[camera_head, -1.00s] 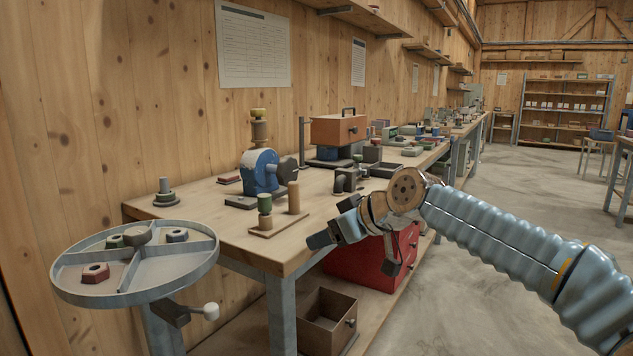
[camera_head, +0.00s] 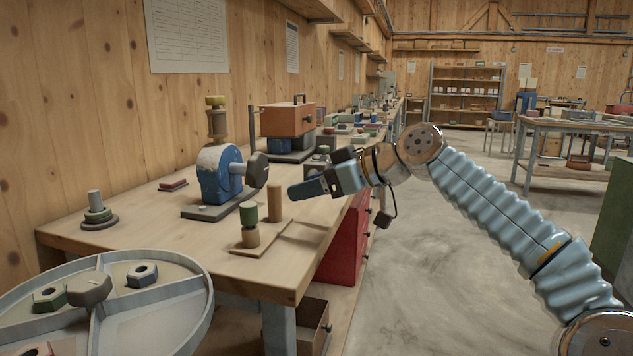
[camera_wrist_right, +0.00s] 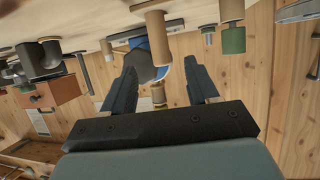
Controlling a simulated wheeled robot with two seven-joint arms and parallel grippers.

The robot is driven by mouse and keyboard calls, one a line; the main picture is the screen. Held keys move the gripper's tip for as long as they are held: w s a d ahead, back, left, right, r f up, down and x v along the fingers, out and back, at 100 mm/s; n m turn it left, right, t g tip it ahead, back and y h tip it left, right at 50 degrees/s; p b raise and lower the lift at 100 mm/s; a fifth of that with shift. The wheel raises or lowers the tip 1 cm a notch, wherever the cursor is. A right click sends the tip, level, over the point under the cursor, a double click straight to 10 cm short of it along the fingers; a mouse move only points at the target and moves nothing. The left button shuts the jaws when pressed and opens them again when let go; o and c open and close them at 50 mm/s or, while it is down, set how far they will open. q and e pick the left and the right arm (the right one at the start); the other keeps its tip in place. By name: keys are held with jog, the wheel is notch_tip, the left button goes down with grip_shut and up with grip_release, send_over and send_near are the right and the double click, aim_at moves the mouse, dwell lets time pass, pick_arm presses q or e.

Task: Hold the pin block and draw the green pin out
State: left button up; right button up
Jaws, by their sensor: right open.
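The green pin (camera_head: 249,212) stands upright on a short wooden cylinder (camera_head: 251,237), and they sit at the left end of a flat wooden board (camera_head: 272,243) near the table's front edge. I take this board with its posts as the pin block. A taller plain wooden post (camera_head: 275,203) stands on the same board. My right gripper (camera_head: 292,192) is open and empty, just right of the tall post in the head view. In the right wrist view, turned upside down, the open fingers (camera_wrist_right: 160,68) point towards the bench, with the tall post (camera_wrist_right: 157,38) ahead and the green pin (camera_wrist_right: 233,41) to the right.
A blue machine (camera_head: 220,176) with a dark knob stands behind the board. An orange box (camera_head: 288,119) is farther back. A round divided tray (camera_head: 205,300) with nuts is at front left. Bare tabletop (camera_head: 150,240) lies between.

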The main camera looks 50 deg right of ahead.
aim_at(268, 219)
jog(key=x, duration=1.1)
jog(key=shift+s, duration=0.1)
grip_shut()
dwell(0.8)
